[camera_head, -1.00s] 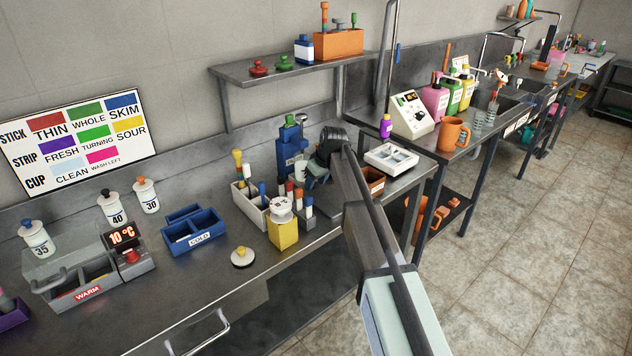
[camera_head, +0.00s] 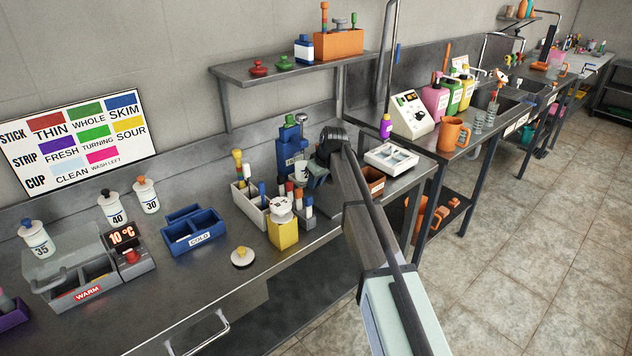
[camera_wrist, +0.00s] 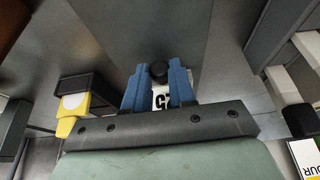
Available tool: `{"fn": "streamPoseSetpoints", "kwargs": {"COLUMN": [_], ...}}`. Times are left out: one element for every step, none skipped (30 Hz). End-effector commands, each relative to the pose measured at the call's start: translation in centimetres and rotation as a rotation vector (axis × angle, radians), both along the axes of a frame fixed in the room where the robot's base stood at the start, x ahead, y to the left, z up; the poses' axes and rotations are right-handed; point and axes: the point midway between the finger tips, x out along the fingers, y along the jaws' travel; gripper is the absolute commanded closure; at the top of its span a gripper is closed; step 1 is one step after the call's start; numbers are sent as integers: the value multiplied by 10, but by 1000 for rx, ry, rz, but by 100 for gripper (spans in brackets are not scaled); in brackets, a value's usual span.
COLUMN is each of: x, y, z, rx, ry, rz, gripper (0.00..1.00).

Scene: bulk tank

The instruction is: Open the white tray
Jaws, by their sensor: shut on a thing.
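A white tray (camera_head: 377,163) with several compartments sits on the bench at the right of my arm in the head view; its compartments show from above. My gripper (camera_head: 308,180) is left of this tray, beside a blue dispenser (camera_head: 290,147). In the wrist view, my gripper's blue fingers (camera_wrist: 158,88) are shut on a small white piece (camera_wrist: 160,97) with a dark marking and a black knob. My wrist hides much of the held piece in the head view.
A white caddy (camera_head: 244,205) with several sticks and a yellow container (camera_head: 284,234) stand close to my gripper. A blue two-part bin (camera_head: 193,232) and a round white lid (camera_head: 243,258) lie left. An overhead shelf (camera_head: 285,72) is above. The front bench edge is mostly clear.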

Motion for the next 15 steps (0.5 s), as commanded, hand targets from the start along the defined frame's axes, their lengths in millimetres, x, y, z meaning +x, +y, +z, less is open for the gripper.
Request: {"fn": "streamPoseSetpoints", "kwargs": {"x": [0, 0, 0, -1, -2, -5, -7, -10, -16, -20, -25, -33, -39, -45, -53], "y": [0, 0, 0, -1, -2, -4, -6, -9, -14, -18, -23, -30, -36, -42, -50], "z": [0, 0, 0, 0, 0, 0, 0, 0, 0, 0, 0, 0, 0, 0, 0], "rx": [0, 0, 0, 0, 0, 0, 0, 0, 0, 0, 0, 0, -1, -1, 0], "ry": [0, 0, 0, 0, 0, 0, 0, 0, 0, 0, 0, 0, -1, -1, -1], "rz": [0, 0, 0, 0, 0, -1, -1, -1, -1, -1, -1, -1, -3, -3, -4], "gripper": [100, 100, 100, 100, 100, 100, 100, 100, 100, 100, 100, 100, 100, 100, 100]}}
